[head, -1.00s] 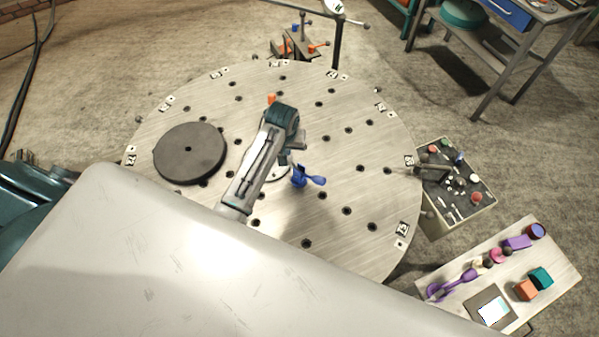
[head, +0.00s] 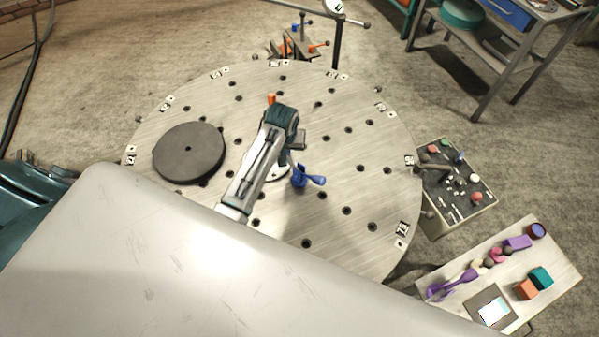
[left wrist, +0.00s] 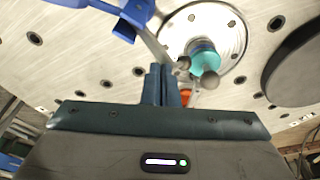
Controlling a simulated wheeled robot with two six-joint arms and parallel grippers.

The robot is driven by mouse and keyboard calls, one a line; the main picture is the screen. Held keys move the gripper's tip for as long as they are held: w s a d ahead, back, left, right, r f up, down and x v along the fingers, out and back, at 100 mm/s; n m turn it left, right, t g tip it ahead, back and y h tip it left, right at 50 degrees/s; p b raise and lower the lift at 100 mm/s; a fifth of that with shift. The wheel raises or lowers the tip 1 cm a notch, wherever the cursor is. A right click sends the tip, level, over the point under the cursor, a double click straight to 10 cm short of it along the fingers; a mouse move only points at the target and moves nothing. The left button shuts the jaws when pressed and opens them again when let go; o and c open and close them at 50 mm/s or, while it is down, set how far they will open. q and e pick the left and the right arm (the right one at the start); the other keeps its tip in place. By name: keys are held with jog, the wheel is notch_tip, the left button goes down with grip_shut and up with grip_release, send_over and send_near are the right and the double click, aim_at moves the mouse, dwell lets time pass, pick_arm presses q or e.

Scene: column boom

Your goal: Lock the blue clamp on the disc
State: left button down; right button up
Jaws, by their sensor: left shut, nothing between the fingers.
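The blue clamp (head: 302,177) stands on the large round steel disc (head: 345,235), right of its middle, with its handle pointing right. In the left wrist view the clamp (left wrist: 124,18) is at the upper left, partly cut off by the frame edge. My left gripper (head: 297,143) is over the disc, just above the clamp in the head view. Its fingers (left wrist: 164,72) are shut and empty, beside the clamp and apart from it in the picture. Whether the clamp is locked cannot be told. My right gripper is not in view.
A dark round plate (head: 188,153) lies on the disc's left. A pale round hub with a teal knob (left wrist: 203,57) is close to my fingers. An orange piece (head: 271,99) stands behind my wrist. A parts tray (head: 455,185) and a small table (head: 560,262) are at the right.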

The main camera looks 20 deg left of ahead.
pick_arm(q)
jog(key=shift+a+f+b, duration=0.2)
jog(key=shift+f+b, duration=0.1)
jog(key=shift+f, duration=0.65)
jog(key=shift+a+f+b, duration=0.15)
jog(key=shift+f+b, duration=0.1)
jog(key=shift+f, duration=0.65)
jog(key=shift+w, duration=0.1)
jog(key=shift+r, duration=0.1)
notch_tip(320, 180, up, 2)
jog(key=shift+r+p, duration=0.25)
jog(key=shift+p, duration=1)
jog(key=shift+r, duration=2.2)
